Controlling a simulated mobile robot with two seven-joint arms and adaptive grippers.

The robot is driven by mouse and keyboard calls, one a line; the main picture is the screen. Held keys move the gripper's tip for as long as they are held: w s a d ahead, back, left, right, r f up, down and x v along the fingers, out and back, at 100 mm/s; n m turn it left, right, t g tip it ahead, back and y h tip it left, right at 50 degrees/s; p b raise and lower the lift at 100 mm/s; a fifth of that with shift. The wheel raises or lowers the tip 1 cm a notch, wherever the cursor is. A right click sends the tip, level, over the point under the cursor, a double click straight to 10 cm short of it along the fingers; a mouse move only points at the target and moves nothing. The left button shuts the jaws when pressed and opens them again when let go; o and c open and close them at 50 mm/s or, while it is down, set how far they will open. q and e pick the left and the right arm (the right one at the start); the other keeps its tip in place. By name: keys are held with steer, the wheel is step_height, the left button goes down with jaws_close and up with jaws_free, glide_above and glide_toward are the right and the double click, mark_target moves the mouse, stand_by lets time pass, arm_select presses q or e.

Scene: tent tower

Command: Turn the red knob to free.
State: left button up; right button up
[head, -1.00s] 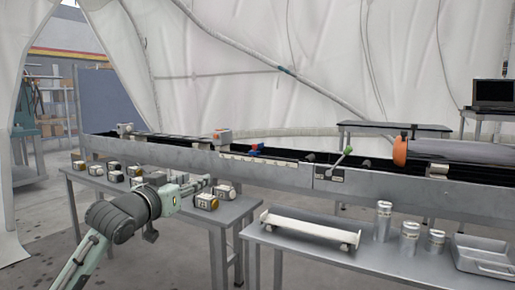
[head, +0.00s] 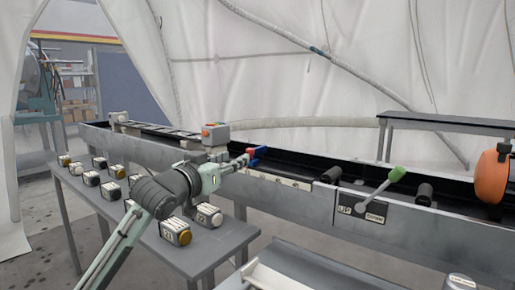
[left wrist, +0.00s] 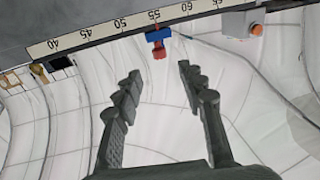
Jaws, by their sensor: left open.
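The red knob (left wrist: 159,51) hangs below a blue block (left wrist: 157,35) on the rail in the left wrist view, near the 55 mark of the number scale (left wrist: 105,36). In the head view the red knob (head: 253,162) and blue block (head: 259,152) are small at the rail's edge. My left gripper (head: 243,161) is just left of them, its fingers pointing at the knob. In the left wrist view the left gripper (left wrist: 156,72) is open and empty, with the knob ahead between the fingertips, apart from them. My right gripper is not in view.
A box with an orange button (head: 215,133) stands on the rail behind my gripper. A green-tipped lever (head: 397,174) and an orange wheel (head: 493,176) are to the right. Several labelled blocks stand on the grey table (head: 222,237) below.

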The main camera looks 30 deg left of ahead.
mark_target(248, 150)
arm_select(q)
steer(key=w, duration=0.7)
steer(key=shift+w+a+r, duration=0.1)
steer(key=shift+w+a, duration=0.1)
steer(key=shift+a, duration=0.2)
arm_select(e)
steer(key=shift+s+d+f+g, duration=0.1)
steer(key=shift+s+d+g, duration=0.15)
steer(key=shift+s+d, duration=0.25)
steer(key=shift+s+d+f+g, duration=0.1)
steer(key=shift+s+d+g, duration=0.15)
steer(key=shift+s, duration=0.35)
arm_select(q)
steer(key=shift+c, duration=0.2)
jaws_close()
